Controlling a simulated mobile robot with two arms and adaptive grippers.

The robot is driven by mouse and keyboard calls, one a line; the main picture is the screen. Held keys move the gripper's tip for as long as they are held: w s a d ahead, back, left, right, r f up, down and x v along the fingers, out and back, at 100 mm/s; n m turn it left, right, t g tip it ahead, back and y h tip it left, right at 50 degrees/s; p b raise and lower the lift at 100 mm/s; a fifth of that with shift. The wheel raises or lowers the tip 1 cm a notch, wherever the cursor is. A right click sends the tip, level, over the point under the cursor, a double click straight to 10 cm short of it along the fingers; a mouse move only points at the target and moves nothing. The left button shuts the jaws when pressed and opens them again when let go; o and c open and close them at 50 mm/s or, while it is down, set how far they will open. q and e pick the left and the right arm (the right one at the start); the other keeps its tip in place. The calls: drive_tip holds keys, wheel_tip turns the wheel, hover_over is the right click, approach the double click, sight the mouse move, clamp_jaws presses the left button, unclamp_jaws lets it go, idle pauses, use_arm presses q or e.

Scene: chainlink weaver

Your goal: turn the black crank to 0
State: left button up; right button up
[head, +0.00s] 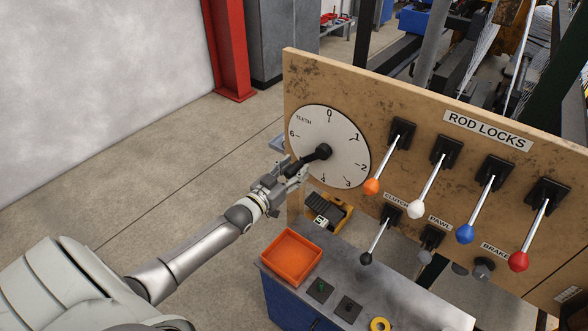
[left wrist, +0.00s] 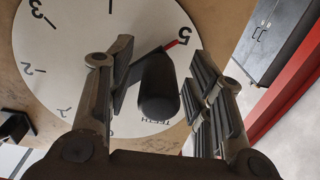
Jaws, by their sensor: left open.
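The black crank (head: 318,154) is mounted on a round white dial (head: 335,140) marked TEETH, with 0 at the top. Its arm points down and left, and its grip end is at my left gripper (head: 287,172). In the left wrist view the crank's black handle (left wrist: 158,85) stands between the two open fingers (left wrist: 160,90). I cannot tell whether either finger touches it. A red pointer tip (left wrist: 172,45) lies just by the 5. In the head view the 5 is hidden by the crank and gripper. My right gripper is not in view.
The wooden panel (head: 300,75) also carries levers with orange (head: 372,186), white, blue (head: 465,233), red (head: 518,261) and black knobs, right of the dial. Below stands a bench with an orange tray (head: 291,257) and a yellow ring (head: 380,325). Floor left of the panel is clear.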

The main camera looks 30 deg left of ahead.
use_arm(q)
drive_tip(key=shift+w, duration=0.2)
clamp_jaws()
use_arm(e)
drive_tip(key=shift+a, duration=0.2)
use_arm(q)
drive_tip(key=shift+d, duration=0.1)
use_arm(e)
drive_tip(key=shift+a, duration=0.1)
